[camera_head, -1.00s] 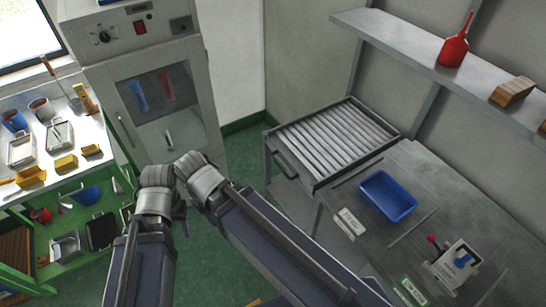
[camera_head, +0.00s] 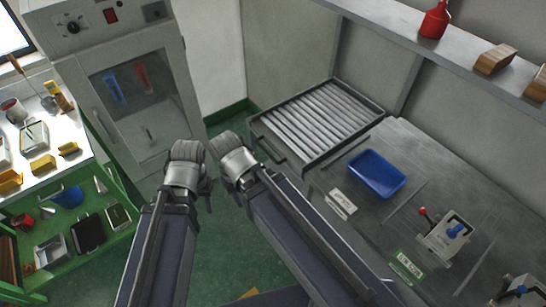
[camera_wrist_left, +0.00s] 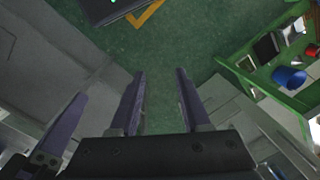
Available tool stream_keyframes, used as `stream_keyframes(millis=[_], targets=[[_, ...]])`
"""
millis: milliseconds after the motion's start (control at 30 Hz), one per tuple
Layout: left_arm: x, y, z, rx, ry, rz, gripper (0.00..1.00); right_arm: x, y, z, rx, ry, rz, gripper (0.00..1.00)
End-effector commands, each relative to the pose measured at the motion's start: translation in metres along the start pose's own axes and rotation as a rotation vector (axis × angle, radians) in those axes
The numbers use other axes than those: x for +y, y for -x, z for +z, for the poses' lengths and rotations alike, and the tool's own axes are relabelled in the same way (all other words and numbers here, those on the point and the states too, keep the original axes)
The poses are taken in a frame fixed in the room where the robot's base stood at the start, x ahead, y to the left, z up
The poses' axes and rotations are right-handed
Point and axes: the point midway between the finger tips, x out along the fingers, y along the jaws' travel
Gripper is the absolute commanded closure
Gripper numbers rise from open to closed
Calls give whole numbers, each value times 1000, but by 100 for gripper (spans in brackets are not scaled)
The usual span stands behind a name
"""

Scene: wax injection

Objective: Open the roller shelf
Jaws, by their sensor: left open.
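The roller shelf (camera_head: 318,124), a dark-framed tray of grey rollers, sits at the back left end of the grey workbench, below the wall shelf. Its bar handle (camera_head: 270,151) is on the side facing left. My two arms rise from the bottom middle of the head view, their wrists close together left of the shelf and apart from the handle in the picture. My left gripper (camera_wrist_left: 160,78) is open and empty in the left wrist view, with green floor between its fingers. In that view a purple finger beside it at left looks like my right gripper's; its opening cannot be told.
A blue bin (camera_head: 377,174) and a clamp device (camera_head: 447,238) stand on the workbench (camera_head: 425,150). A grey cabinet (camera_head: 165,60) with a window stands at the back left. A green-framed tool table (camera_head: 115,195) is at the left.

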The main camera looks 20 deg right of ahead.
Motion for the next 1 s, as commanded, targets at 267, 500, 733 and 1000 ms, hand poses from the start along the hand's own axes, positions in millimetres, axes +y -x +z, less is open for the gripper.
stream_keyframes(millis=[267,500,733,1000], targets=[[-28,-125,-17,33,109,33,53,-12,-121,-7,0,0,0,58],[-48,-206,-31,73,198,80,53,-19,-200,-12,0,0,0,58],[-48,-255,-56,135,260,178,53,-24,-252,-15,0,0,0,58],[8,-254,-128,289,324,509,53,-27,-282,-17,0,0,0,58]])
